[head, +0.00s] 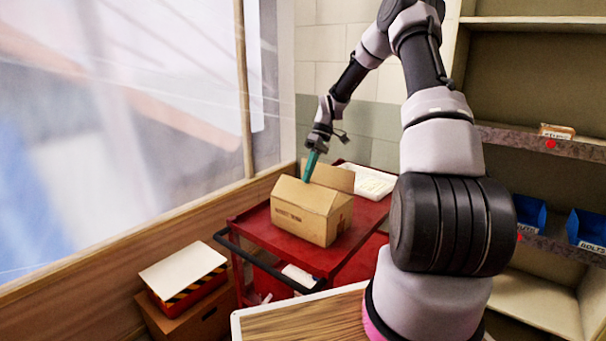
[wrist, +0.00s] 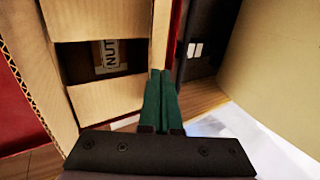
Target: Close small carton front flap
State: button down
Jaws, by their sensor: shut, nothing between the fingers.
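The small cardboard carton (head: 302,224) stands on the red cart, with printing on its near side. A near flap (head: 305,195) slopes inward over its top, and another flap (head: 336,177) stands raised behind. I cannot tell for sure which is the front flap. My gripper (head: 307,178) is shut and empty, pointing down at the carton's top edge. In the wrist view my gripper (wrist: 159,76) has its fingertips beside a narrow upright flap (wrist: 160,35); contact is unclear. Two flaps (wrist: 108,97) leave a dark gap between them, through which a label reading "NUT" shows.
The red cart (head: 262,240) has a black handle and a white tray (head: 368,183) behind the carton. A window wall (head: 120,130) is on the left. Shelves (head: 540,140) with blue bins (head: 588,228) are on the right. A box with striped edges (head: 184,279) sits lower left.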

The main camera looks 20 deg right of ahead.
jog(key=shift+w+d+f+g+y, duration=0.25)
jog(key=shift+d+f+g+y, duration=0.05)
jog(key=shift+f, duration=0.05)
jog(key=shift+w+d+f, duration=0.3)
jog(key=shift+d+f, duration=0.15)
jog(key=shift+f, duration=0.25)
jog(key=shift+w+d+f, duration=0.3)
jog(key=shift+d+f, duration=0.15)
jog(key=shift+f, duration=0.3)
